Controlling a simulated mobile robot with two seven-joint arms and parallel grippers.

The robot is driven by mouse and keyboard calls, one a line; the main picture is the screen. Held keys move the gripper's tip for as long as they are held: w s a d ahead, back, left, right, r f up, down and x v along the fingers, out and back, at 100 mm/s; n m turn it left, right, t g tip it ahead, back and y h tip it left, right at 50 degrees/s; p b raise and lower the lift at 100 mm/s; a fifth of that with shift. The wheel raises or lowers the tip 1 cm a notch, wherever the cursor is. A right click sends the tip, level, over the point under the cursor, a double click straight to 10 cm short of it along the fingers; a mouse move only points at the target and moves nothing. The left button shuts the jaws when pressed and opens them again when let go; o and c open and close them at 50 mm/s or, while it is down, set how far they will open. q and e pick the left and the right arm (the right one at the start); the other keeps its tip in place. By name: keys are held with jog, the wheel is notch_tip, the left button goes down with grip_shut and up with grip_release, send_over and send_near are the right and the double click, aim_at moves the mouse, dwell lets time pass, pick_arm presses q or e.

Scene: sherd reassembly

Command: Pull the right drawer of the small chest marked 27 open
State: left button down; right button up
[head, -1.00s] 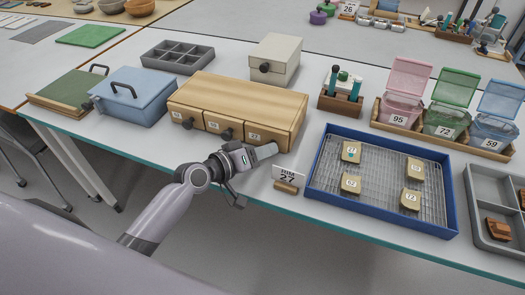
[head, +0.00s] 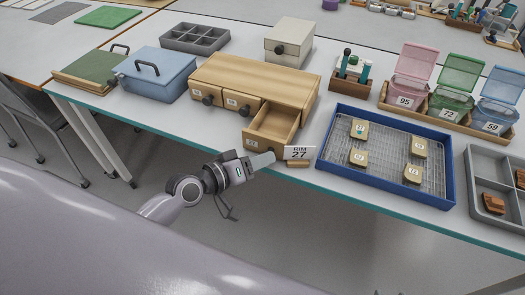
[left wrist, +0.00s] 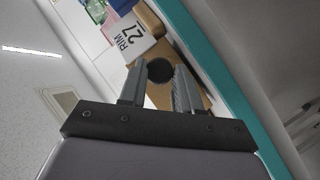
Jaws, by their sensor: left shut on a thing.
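The small wooden chest (head: 255,76) stands near the table's front edge with three drawers side by side. Its right drawer (head: 272,129) is pulled out towards me, and the inside that shows looks empty. The left and middle drawers are closed. My left gripper (head: 268,159) is at the front of the right drawer, shut on its dark round knob (left wrist: 160,70), which shows between the two fingers in the left wrist view. A card reading RIM 27 (head: 299,153) stands just right of the gripper. My right gripper is not in view.
A blue tray (head: 322,172) with several numbered tan pieces lies to the right. A blue box (head: 155,75), a grey compartment tray (head: 195,38) and a cream box (head: 290,40) stand around the chest. The floor area before the table edge is free.

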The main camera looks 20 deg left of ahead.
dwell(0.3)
pick_arm(q)
jog(key=c, duration=1.1)
grip_release()
jog(key=shift+v, duration=3.65)
jog(key=s+f+m+y+p, duration=0.1)
jog(key=s+f+m, duration=0.1)
jog(key=s+f, duration=0.1)
jog(key=s+f+m+g+y+p, duration=0.1)
jog(key=s+f+y, duration=0.1)
jog(key=s+f, duration=0.1)
jog(key=s+f+m+g+y+p, duration=0.1)
jog(key=s+f+m+y+p, duration=0.1)
jog(key=s, duration=0.3)
jog(key=shift+d+f+m, duration=0.15)
jog(key=shift+f+m, duration=0.15)
jog(key=shift+f, duration=0.35)
